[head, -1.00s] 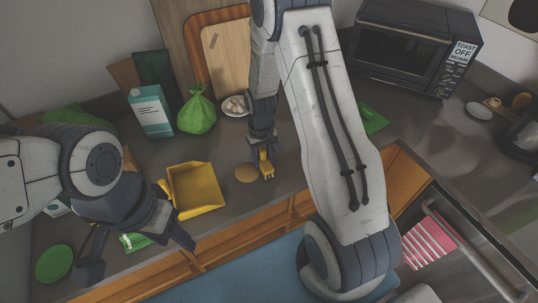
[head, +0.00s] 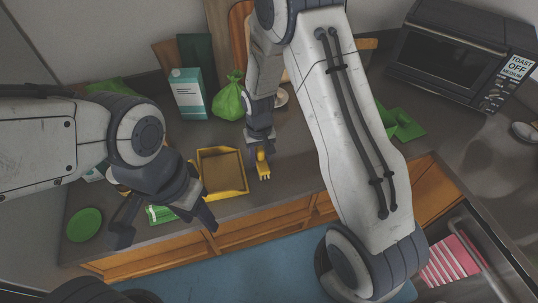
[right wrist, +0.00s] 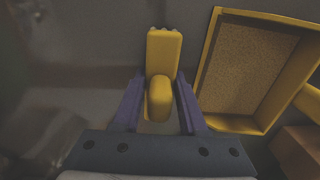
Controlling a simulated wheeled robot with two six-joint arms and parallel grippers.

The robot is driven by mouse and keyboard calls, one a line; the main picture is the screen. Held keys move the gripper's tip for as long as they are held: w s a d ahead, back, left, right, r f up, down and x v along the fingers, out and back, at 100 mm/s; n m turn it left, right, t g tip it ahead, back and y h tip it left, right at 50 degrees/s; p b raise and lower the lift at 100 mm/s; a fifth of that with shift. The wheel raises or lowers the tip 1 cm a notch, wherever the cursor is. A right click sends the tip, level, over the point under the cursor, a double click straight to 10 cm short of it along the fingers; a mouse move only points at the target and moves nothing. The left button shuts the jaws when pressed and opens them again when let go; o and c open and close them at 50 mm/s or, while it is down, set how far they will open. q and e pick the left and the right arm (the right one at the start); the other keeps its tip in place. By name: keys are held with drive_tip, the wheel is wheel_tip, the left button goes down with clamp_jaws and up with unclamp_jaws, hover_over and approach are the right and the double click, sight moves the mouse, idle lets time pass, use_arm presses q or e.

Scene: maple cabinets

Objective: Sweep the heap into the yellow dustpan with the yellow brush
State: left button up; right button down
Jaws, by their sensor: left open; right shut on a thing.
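The yellow dustpan (head: 243,191) lies on the counter near its front edge. A brown, grainy layer, the heap (head: 221,170), covers its floor; the right wrist view also shows this layer (right wrist: 250,68) inside the dustpan's yellow walls (right wrist: 208,62). My right gripper (head: 261,143) is shut on the yellow brush (head: 263,172), just right of the dustpan; the brush (right wrist: 163,50) is between the fingers in the right wrist view and apart from the pan. My left gripper (head: 166,226) is open and empty over the counter's front edge, left of the dustpan.
A green plate (head: 84,225) and a green packet (head: 160,214) lie near my left gripper. A teal-and-white carton (head: 188,95) and a green bag (head: 229,101) stand behind the dustpan. A toaster oven (head: 450,50) is at the back right.

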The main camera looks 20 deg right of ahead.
sight(261, 148)
drive_tip(key=shift+d+r+p, duration=0.1)
drive_tip(key=shift+r+p, duration=1.6)
drive_tip(key=shift+r, duration=0.95)
